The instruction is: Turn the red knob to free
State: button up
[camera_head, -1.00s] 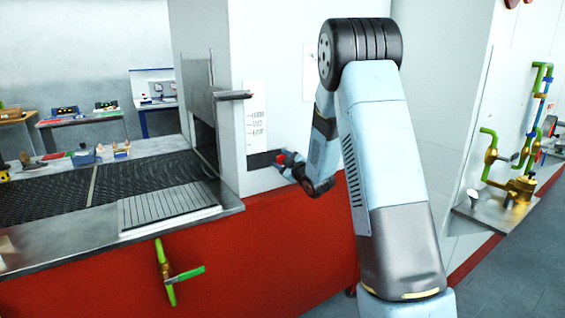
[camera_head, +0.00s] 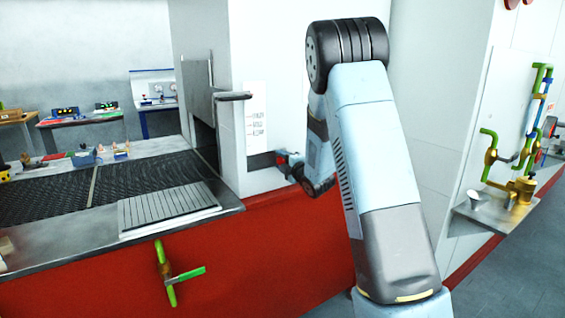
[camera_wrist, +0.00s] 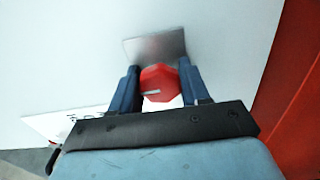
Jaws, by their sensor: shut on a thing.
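The red knob (camera_wrist: 160,84) shows in the wrist view, with a pale mark on its face, in front of a grey metal plate (camera_wrist: 155,47) on the white wall. My gripper (camera_wrist: 161,88) has one dark blue finger on each side of the knob and is shut on it. In the head view my gripper (camera_head: 284,158) is at the white housing, beside a dark strip. The knob is small and mostly hidden there. I cannot read which setting the knob's mark points to.
A white label with printed lines (camera_head: 257,112) is on the housing above my gripper. A grey handle (camera_head: 232,96) sticks out to its left. The red base panel (camera_head: 255,250) lies below, with a green-handled valve (camera_head: 168,275). The mesh belt (camera_head: 140,182) is at left.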

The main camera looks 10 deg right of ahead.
jog(key=shift+d+f+n, duration=0.15)
jog(key=shift+f+n, duration=0.15)
jog(key=o, duration=0.8)
jog(key=shift+o, duration=1.3)
jog(key=shift+r, duration=0.15)
jog(key=v, duration=1.3)
jog(key=shift+s, duration=0.3)
jog(key=shift+d, duration=0.1)
